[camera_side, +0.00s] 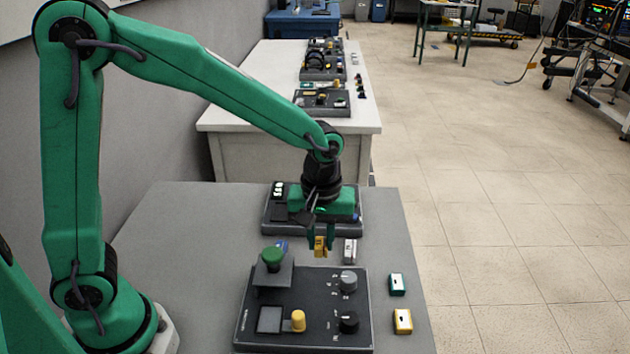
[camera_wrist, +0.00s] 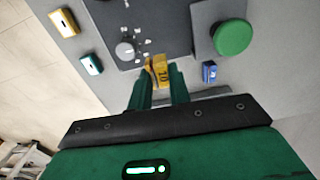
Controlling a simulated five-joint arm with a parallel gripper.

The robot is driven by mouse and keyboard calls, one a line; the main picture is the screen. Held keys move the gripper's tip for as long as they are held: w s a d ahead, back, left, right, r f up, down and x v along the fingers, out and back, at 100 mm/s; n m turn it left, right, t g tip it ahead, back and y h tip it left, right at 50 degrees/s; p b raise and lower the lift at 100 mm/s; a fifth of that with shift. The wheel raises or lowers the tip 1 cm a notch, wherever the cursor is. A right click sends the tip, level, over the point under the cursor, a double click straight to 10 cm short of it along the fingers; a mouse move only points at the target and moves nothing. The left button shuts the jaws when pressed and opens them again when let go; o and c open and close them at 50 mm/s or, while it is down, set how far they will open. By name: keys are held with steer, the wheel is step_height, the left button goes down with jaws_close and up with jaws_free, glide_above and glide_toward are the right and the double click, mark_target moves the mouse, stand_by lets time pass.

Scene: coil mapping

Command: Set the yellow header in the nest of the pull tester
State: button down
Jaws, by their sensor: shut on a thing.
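My gripper (camera_side: 321,243) is shut on a yellow header (camera_side: 320,252), held in the air just behind the near dark device. In the wrist view the header (camera_wrist: 160,72) sits between the green fingertips (camera_wrist: 160,85) and shows the mark "10". The near device (camera_side: 310,285), which looks like the pull tester, has a green round knob (camera_side: 273,256) on a raised block, a grey square (camera_side: 270,319), a yellow knob (camera_side: 298,320) and two dials. I cannot tell for sure which part is the nest.
A blue block (camera_wrist: 209,72) lies behind the near device. A white block (camera_side: 350,251) stands right of my gripper. A teal block (camera_side: 397,284) and another yellow block (camera_side: 402,321) lie along the right table edge. Another dark panel (camera_side: 283,218) stands behind my gripper.

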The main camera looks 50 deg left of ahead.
steer(key=w+a, duration=0.3)
steer(key=a, duration=0.8)
steer(key=w+a, duration=0.4)
steer(key=a, duration=0.7)
steer(key=shift+f, duration=0.45)
steer(key=shift+a+f, duration=0.1)
steer(key=shift+f, duration=2.75)
steer(key=shift+f, duration=0.5)
steer(key=c, duration=0.7)
jaws_free()
steer(key=shift+c, duration=0.2)
